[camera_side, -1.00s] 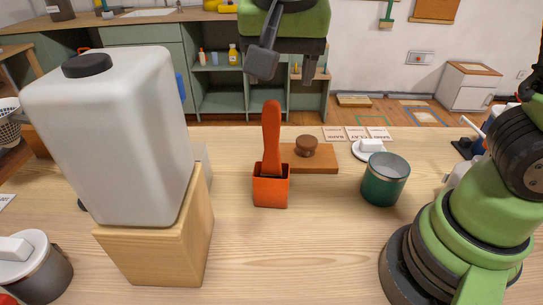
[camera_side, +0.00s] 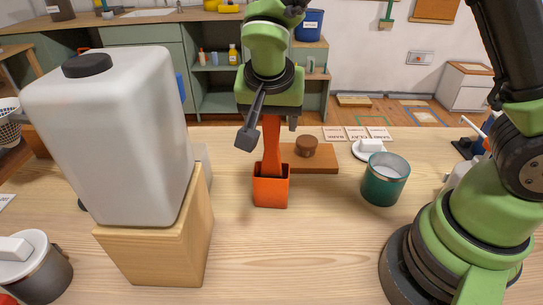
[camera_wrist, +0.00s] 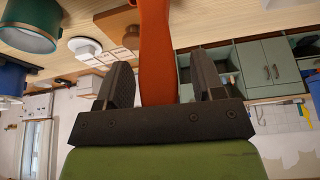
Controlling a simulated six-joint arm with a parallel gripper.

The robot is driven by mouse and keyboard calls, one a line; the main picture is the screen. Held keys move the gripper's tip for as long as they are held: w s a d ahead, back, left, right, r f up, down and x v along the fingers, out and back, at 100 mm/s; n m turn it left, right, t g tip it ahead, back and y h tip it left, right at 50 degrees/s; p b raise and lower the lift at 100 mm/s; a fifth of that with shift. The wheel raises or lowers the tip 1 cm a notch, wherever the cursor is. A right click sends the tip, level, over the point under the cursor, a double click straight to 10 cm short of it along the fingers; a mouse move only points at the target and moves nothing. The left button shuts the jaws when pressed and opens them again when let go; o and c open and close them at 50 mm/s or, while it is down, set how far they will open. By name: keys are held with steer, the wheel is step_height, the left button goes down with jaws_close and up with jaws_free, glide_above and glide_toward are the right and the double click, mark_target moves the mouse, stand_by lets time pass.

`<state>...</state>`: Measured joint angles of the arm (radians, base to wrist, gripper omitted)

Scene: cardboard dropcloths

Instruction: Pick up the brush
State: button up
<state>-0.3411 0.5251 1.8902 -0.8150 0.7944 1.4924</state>
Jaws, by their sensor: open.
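The brush (camera_side: 271,150) has an orange-red handle and stands upright in a small orange square holder (camera_side: 271,189) on the table. Its lower end is hidden inside the holder. My gripper (camera_side: 268,133) is open and points down over the brush, with the handle's upper part between its fingers. In the wrist view, the brush handle (camera_wrist: 156,50) runs up between the two dark fingers of my gripper (camera_wrist: 160,82), with a gap on each side.
A large translucent jug (camera_side: 120,140) on a wooden block (camera_side: 165,240) stands left of the holder. A brown board with a round knob (camera_side: 320,162) lies just behind it. A green cup (camera_side: 385,185) stands to the right. The front middle of the table is clear.

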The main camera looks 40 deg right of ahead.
steer(key=c, duration=1.1)
steer(key=shift+o, duration=0.2)
step_height(320, 180, up, 10)
steer(key=shift+f, duration=0.1)
steer(key=shift+d, duration=0.1)
